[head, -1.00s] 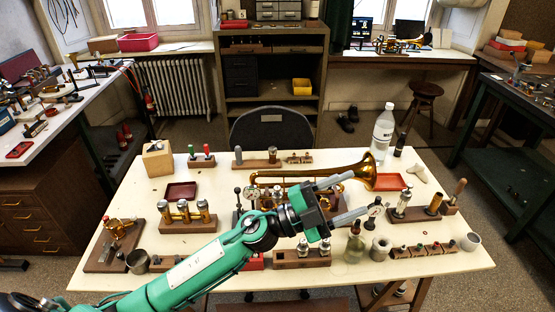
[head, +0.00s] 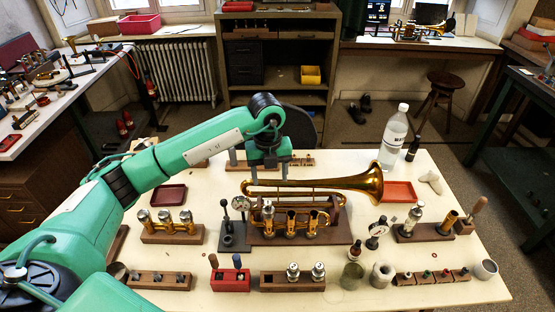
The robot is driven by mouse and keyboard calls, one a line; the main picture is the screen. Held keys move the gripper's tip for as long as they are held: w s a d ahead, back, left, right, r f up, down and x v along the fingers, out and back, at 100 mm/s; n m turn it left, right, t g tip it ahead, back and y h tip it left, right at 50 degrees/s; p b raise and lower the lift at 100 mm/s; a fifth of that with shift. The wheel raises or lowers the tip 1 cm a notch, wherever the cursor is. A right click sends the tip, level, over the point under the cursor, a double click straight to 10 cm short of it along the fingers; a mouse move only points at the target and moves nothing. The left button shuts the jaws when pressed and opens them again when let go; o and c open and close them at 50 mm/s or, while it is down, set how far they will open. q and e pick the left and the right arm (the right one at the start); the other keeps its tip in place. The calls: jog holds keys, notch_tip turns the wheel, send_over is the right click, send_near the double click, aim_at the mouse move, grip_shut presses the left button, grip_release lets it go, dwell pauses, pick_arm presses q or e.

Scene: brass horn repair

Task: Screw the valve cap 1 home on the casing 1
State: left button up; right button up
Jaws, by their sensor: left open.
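The brass horn (head: 335,184) lies across a wooden stand in the middle of the table, its bell to the right. Three upright casings show on its near side. The leftmost casing (head: 267,224) has a silver-topped piece (head: 267,208) on it; I cannot tell whether this is valve cap 1 or how it is seated. The other two casings look open on top. My left gripper (head: 268,170) is open, pointing down behind the horn, apart from the casings. Its fingertips are hard to make out. My right gripper is not in view.
A wooden block (head: 275,283) with two silver-topped pieces stands in front of the horn. A dial gauge on a stand (head: 228,240) is close on its left. A rack with three brass cylinders (head: 170,237) is farther left. A water bottle (head: 393,135) stands at the back right.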

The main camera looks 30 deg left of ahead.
aim_at(268, 202)
pick_arm(q)
jog(key=f, duration=0.1)
jog(key=f+p, duration=0.1)
jog(key=f, duration=0.1)
jog(key=shift+s+a+f+p, duration=0.3)
jog(key=shift+s+f+p, duration=0.05)
jog(key=shift+s+p, duration=0.05)
notch_tip(268, 202, down, 8)
jog(key=shift+w+f+p, duration=0.1)
jog(key=shift+f+p, duration=0.1)
jog(key=shift+p, duration=0.9)
jog(key=shift+f, duration=0.4)
jog(key=c, duration=1.2)
jog(key=shift+f+m+b, duration=0.15)
jog(key=shift+m+b, duration=0.25)
jog(key=shift+m, duration=0.1)
jog(key=m+b, duration=0.1)
jog(key=m, duration=0.1)
jog(key=shift+m+b, duration=0.35)
jog(key=shift+m, duration=0.65)
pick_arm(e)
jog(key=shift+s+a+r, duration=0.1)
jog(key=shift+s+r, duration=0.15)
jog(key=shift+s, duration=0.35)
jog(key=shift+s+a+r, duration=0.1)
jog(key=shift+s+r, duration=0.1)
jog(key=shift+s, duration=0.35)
pick_arm(q)
jog(key=shift+b, duration=0.3)
